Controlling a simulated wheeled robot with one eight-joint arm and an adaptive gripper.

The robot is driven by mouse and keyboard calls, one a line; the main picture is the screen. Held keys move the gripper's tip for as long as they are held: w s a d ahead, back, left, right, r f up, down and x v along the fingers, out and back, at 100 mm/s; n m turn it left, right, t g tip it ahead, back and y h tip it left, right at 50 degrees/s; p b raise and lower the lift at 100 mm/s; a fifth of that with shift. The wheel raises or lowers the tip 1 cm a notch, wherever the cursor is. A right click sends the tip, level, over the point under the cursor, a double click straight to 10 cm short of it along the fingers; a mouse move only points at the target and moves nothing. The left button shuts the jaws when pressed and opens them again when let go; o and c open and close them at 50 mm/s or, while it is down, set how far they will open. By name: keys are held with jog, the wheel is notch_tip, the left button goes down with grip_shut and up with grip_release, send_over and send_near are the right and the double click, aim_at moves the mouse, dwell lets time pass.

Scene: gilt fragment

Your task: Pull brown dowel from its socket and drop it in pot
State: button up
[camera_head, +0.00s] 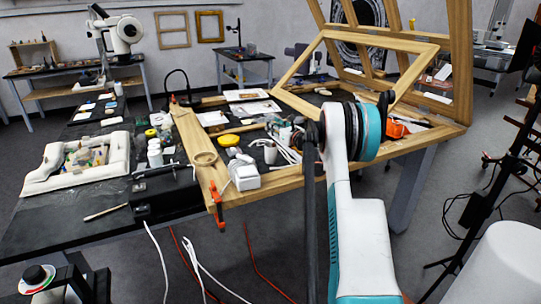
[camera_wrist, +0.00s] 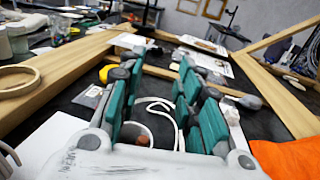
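My gripper (camera_wrist: 160,66) is open and empty, its teal-padded fingers spread apart over the frame area in the wrist view. In the head view my own arm hides it. A small whitish pot or cup (camera_head: 270,154) stands inside the large wooden frame in the head view. A round cup-like rim (camera_wrist: 134,130) shows partly between my fingers in the wrist view, mostly covered by the left finger; I cannot tell whether it is the same pot. I cannot make out the brown dowel or its socket in either view.
A large wooden frame (camera_head: 203,160) surrounds the work area, with a wooden ring (camera_wrist: 18,80) on it. White cord (camera_wrist: 165,108) lies below my fingers. A yellow disc (camera_head: 229,140), an orange cloth (camera_wrist: 290,158) and an orange clamp (camera_head: 217,205) are nearby. A tilted frame (camera_head: 300,65) rises behind.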

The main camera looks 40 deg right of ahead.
jog(key=s, duration=1.2)
jog(key=shift+a, duration=0.45)
